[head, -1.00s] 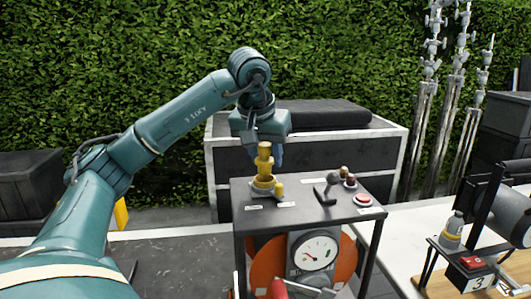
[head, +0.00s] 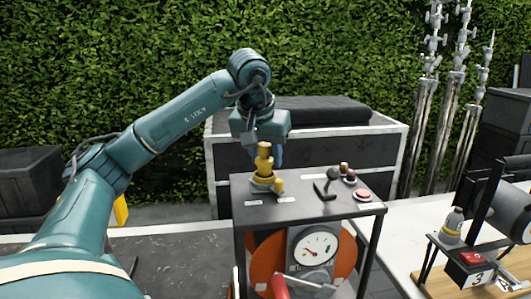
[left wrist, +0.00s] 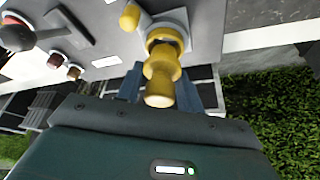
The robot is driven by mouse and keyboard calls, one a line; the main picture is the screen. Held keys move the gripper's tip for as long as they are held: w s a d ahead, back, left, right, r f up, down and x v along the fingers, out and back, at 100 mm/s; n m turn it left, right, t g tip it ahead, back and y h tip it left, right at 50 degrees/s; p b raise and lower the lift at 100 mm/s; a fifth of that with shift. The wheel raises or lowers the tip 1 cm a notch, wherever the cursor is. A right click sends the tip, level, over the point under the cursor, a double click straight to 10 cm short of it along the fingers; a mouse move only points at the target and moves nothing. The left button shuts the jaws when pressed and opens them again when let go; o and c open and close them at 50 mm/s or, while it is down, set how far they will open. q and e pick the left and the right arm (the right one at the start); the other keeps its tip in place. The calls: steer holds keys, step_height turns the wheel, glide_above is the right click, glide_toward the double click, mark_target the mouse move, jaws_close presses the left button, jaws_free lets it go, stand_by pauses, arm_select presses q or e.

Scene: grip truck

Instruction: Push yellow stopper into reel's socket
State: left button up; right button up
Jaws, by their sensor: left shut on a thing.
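The yellow stopper (head: 264,160) is a stepped, upright knob at the socket on the top plate of the reel stand (head: 300,207). The socket (head: 258,188) is a grey collar with a yellow ring, which shows in the left wrist view (left wrist: 168,33). My left gripper (head: 268,151) points down and is shut on the stopper's upper part. In the left wrist view its blue fingers flank the stopper (left wrist: 160,88). The stopper's lower end overlaps the ring; I cannot tell how deep it sits. My right gripper is not in view.
A small yellow knob (head: 279,186) stands beside the socket. A black lever (head: 326,188), round knobs and a red button (head: 363,194) are farther right on the plate. A gauge (head: 315,246) and orange reel (head: 264,265) are below. A dark-topped case (head: 310,150) stands behind.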

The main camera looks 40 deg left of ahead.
arm_select(q)
steer(key=shift+f+b, duration=0.45)
steer(key=shift+f, duration=0.4)
steer(key=o, duration=1)
steer(key=shift+d, duration=0.2)
steer(key=shift+c, duration=0.2)
steer(key=shift+o, duration=0.5)
steer(key=shift+f, duration=0.1)
steer(key=shift+a, duration=0.1)
steer(key=shift+c, duration=0.8)
steer(key=shift+o, duration=0.4)
steer(key=shift+s, duration=0.1)
